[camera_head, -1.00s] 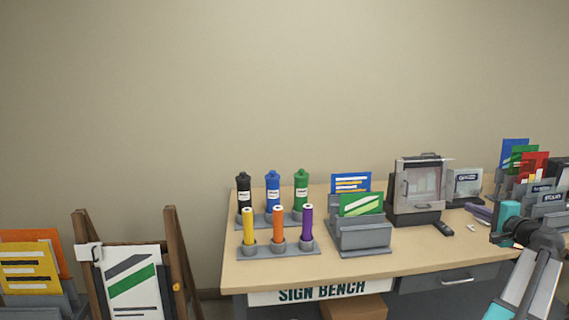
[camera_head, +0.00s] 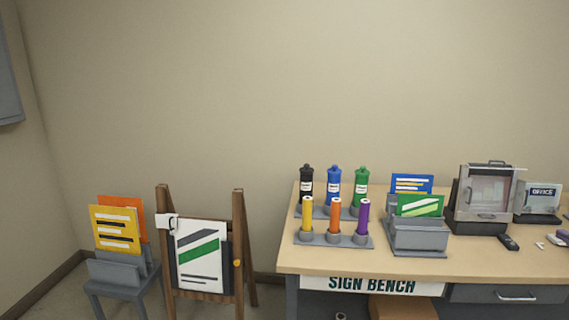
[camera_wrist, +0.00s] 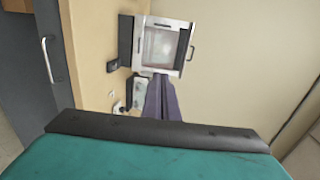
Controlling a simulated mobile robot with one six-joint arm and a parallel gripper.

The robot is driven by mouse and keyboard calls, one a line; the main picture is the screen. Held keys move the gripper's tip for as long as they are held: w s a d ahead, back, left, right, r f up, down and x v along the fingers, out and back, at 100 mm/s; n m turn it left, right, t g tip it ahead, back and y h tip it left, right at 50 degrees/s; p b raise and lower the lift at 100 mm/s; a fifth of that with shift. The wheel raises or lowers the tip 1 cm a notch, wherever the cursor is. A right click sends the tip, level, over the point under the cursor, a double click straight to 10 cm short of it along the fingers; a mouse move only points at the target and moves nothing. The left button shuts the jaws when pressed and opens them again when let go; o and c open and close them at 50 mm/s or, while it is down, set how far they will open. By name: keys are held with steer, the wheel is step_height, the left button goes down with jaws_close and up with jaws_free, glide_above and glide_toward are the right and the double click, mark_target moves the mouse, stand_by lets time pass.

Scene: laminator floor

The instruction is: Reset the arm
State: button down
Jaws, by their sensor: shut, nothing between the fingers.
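My gripper (camera_wrist: 160,79) shows in the wrist view as two dark purple-grey fingers close together, rising past the black edge of a teal housing. It is shut and holds nothing. Its tips appear in front of the lower edge of the laminator (camera_wrist: 163,46); I cannot tell the distance. The laminator (camera_head: 487,192) stands on the sign bench (camera_head: 460,258) there.
An easel (camera_head: 240,215) and a stand with yellow (camera_head: 115,229) and orange signs are at left.

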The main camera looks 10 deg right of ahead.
steer(key=w+a+f+n+g+y, duration=0.2)
steer(key=w+a+f+y, duration=0.1)
steer(key=w+a+f, duration=0.6)
steer(key=w+a+f+n+g+y, duration=0.15)
steer(key=w+a+f, duration=0.35)
steer(key=a+f, duration=0.5)
steer(key=w+a+f+n+g+y, duration=0.2)
steer(key=a+f+n, duration=0.1)
steer(key=a+f, duration=0.8)
steer(key=w+a+f+n+g+y, duration=0.2)
steer(key=a+f+g, duration=0.1)
steer(key=a+f, duration=0.8)
steer(key=s+a+f+n+g, duration=0.3)
steer(key=s+a+f, duration=0.4)
steer(key=a, duration=0.4)
steer(key=s+a+f+n+g, duration=0.35)
steer(key=a+f, duration=0.55)
steer(key=a, duration=0.3)
steer(key=s+a+f+n+g+h, duration=0.1)
steer(key=s+a+f+n+g, duration=0.2)
steer(key=s, duration=0.8)
steer(key=s+a+f+n+g+h, duration=0.2)
steer(key=s+a+f, duration=0.3)
steer(key=s, duration=0.5)
steer(key=shift+s+a+n+g, duration=0.4)
steer(key=shift+a+n+g, duration=0.15)
steer(key=shift+n, duration=0.35)
